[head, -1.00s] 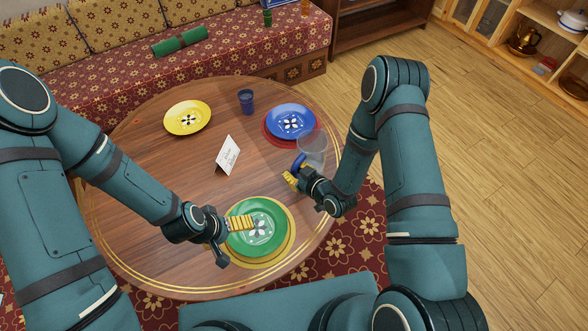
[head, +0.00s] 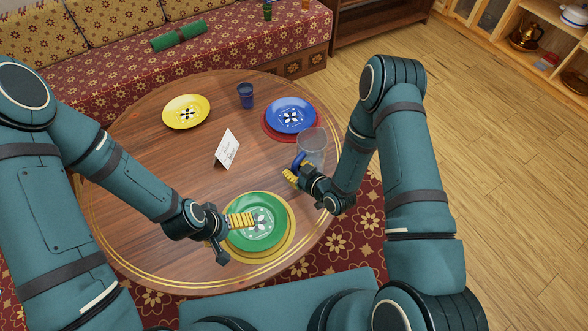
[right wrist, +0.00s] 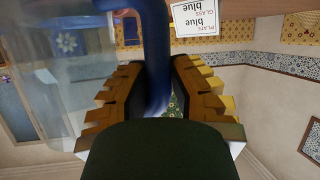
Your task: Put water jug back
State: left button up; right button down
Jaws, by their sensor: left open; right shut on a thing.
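The water jug (head: 313,142) is clear glass with a blue handle (head: 299,160). It is over the right edge of the round table, near the blue plate. I cannot tell whether its base touches the table. My right gripper (head: 291,175) is shut on the handle. In the right wrist view the blue handle (right wrist: 152,35) runs between the ribbed yellow fingers (right wrist: 150,92), and the blurred glass body (right wrist: 55,60) is at left. My left gripper (head: 234,232) is open and empty above the left part of the green plate (head: 262,212).
The round wooden table (head: 165,190) also bears a yellow plate (head: 186,112), a blue cup (head: 246,95), a blue plate (head: 292,116) and a white card (head: 228,148). A patterned sofa (head: 110,75) stands behind. Wooden shelves (head: 545,60) are at upper right, with open floor (head: 480,170) before them.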

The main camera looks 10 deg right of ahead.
jog(key=shift+f+b, duration=0.25)
jog(key=shift+b, duration=0.05)
jog(key=c, duration=0.9)
grip_release()
jog(key=shift+o, duration=0.2)
jog(key=v, duration=1.2)
